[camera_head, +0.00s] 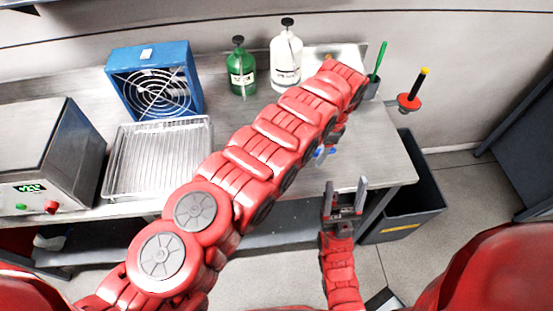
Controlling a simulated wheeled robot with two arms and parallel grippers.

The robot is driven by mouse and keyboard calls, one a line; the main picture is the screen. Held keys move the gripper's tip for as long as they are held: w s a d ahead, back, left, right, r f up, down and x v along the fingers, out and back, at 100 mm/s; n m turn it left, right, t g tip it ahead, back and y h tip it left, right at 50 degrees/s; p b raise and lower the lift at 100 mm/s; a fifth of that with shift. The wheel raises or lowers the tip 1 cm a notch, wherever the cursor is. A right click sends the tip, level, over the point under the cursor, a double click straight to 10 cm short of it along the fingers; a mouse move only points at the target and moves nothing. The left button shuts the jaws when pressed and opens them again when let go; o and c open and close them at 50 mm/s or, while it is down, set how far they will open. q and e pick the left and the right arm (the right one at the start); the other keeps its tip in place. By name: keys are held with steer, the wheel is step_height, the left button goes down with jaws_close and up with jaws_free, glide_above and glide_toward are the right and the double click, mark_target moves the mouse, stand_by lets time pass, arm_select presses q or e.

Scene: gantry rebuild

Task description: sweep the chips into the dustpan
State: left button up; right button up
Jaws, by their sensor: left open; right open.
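I cannot make out any chips or a dustpan; my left arm covers much of the steel bench (385,150). My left gripper (325,148) is past the arm's far bend, low over the bench's right part, mostly hidden by the arm; it is open. A small blue thing shows beside it, too little to name. My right gripper (345,197) is open and empty, its two grey fingers pointing up at the bench's front right edge. A green-handled tool (377,60) stands in a small cup at the back right.
A blue fan box (153,82), a wire-racked tray (157,160) and a grey device (45,150) are on the left. Green (241,72) and white (286,58) bottles stand behind. A yellow-handled tool with a red disc (412,103) is right of the bench, above a dark bin (433,190).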

arm_select(q)
jaws_close()
stand_by(0.4)
stand_by(1.0)
step_height(320, 180, up, 12)
steer(key=p, duration=0.3)
steer(key=shift+p, duration=0.3)
